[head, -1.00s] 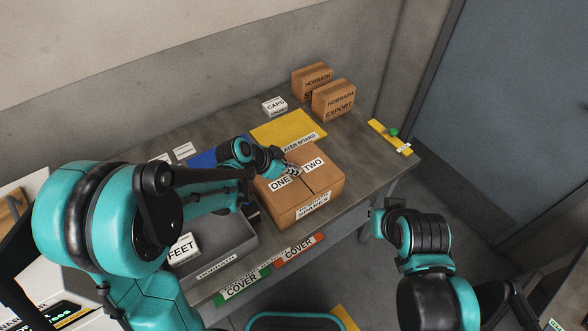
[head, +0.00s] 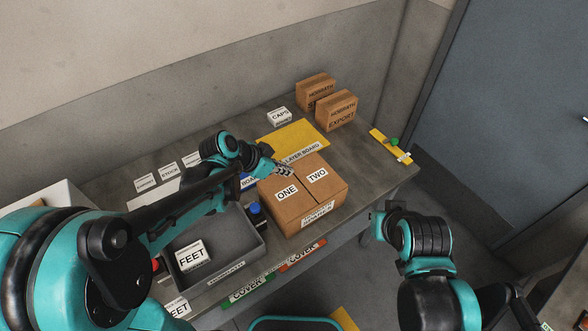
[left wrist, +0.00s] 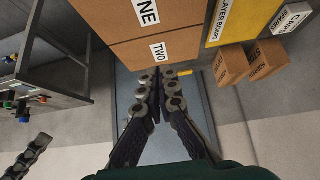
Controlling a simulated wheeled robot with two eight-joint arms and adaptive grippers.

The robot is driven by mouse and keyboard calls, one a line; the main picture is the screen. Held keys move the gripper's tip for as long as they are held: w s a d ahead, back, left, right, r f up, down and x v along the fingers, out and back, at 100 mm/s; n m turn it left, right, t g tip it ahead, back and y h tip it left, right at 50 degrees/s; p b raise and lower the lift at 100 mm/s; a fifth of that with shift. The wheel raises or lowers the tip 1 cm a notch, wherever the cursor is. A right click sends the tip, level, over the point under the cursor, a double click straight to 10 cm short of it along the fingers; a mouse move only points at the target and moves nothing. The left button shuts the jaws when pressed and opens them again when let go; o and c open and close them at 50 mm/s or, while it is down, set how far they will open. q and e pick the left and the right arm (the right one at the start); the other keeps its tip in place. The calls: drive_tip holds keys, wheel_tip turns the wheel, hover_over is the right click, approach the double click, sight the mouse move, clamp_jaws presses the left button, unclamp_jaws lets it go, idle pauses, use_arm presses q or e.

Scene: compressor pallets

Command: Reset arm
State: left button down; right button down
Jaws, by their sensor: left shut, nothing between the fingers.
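My left arm reaches in from the left in the head view, and its gripper (head: 284,170) is at the far left edge of the closed carton (head: 318,199) marked ONE and TWO. I cannot tell whether it touches the carton. In the left wrist view the left gripper's fingers (left wrist: 158,80) come together with nothing between them, and the carton (left wrist: 120,18) shows just beyond. My right arm stands at the lower right in the head view, clear of the table; its fingers are not clear there. Part of a dark finger shows at the lower left of the wrist view.
A grey bin (head: 252,243) with a FEET box (head: 191,256) stands left of the carton. A yellow layer board (head: 293,137), a CAPS box (head: 279,117) and two small cartons (head: 337,110) are behind. Green and red COVER strips line the front edge.

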use_arm(q)
drive_tip(key=v, duration=0.3)
drive_tip(key=shift+s+a+r, duration=0.1)
drive_tip(key=shift+s+a, duration=0.05)
drive_tip(key=shift+a, duration=0.15)
drive_tip(key=s+a+f+n+t+y+b, duration=0.1)
drive_tip(key=s+a+f+n+y+b, duration=0.2)
drive_tip(key=s, duration=0.4)
drive_tip(key=s+a+f+n+t+y+b, duration=0.1)
drive_tip(key=s+a+f+n+y+b, duration=0.2)
drive_tip(key=s+a+n+b, duration=0.3)
drive_tip(key=shift+s+a+f+n, duration=0.25)
drive_tip(key=shift+s+a+n, duration=0.65)
drive_tip(key=shift+a, duration=0.15)
